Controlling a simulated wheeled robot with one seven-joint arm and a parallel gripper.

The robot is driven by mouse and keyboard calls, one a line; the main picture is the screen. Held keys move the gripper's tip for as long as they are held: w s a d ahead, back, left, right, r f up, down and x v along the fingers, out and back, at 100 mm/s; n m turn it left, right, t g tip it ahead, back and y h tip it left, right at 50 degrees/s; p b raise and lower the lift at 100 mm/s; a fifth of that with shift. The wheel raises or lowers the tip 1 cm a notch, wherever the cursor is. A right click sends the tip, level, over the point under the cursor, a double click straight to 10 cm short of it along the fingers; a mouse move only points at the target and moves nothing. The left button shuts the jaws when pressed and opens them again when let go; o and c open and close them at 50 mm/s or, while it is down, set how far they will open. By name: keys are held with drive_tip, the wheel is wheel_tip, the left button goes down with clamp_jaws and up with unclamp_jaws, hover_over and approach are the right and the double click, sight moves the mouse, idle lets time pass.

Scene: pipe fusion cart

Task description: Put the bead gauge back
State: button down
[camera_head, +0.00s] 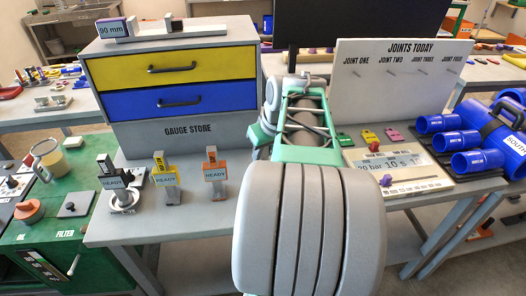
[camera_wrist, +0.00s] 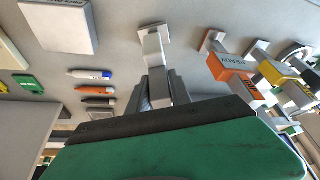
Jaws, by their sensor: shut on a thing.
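My gripper (camera_wrist: 165,90) shows in the wrist view, its dark fingers shut on a light grey bar (camera_wrist: 154,45) with a small square end. This may be the bead gauge, but no marking on it shows and its lower part is hidden. In the head view my arm hides the gripper and the held piece. To the left in the head view stand an orange gauge (camera_head: 213,166), a yellow gauge (camera_head: 165,178) and a black gauge (camera_head: 110,178); READY labels show by them. The orange gauge (camera_wrist: 232,67) and yellow gauge (camera_wrist: 277,74) also show in the wrist view, right of my gripper.
The gauge store (camera_head: 190,133) stands behind, its yellow drawer (camera_head: 170,67) and blue drawer (camera_head: 175,99) closed. A 90 mm block (camera_head: 112,29) sits on top. Pens (camera_wrist: 90,74) lie left of my gripper. A display panel (camera_head: 395,172) and blue pipes (camera_head: 470,140) are at the right.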

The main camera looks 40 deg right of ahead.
drive_tip(key=c, duration=1.2)
unclamp_jaws()
drive_tip(key=shift+o, duration=0.2)
drive_tip(key=shift+s+r, duration=0.1)
drive_tip(key=shift+r, duration=0.35)
drive_tip(key=d+p+v, duration=0.1)
drive_tip(key=p+v, duration=0.1)
drive_tip(key=v, duration=0.9)
drive_tip(key=a+f+n, duration=0.1)
drive_tip(key=a+f, duration=0.4)
drive_tip(key=a, duration=0.4)
drive_tip(key=a+f, duration=0.5)
drive_tip(key=a, duration=0.4)
drive_tip(key=s+a+f+n+g, duration=0.1)
drive_tip(key=a+f, duration=0.3)
drive_tip(key=a, duration=0.6)
drive_tip(key=shift+f+n+y, duration=0.3)
drive_tip(key=shift+f+y, duration=0.1)
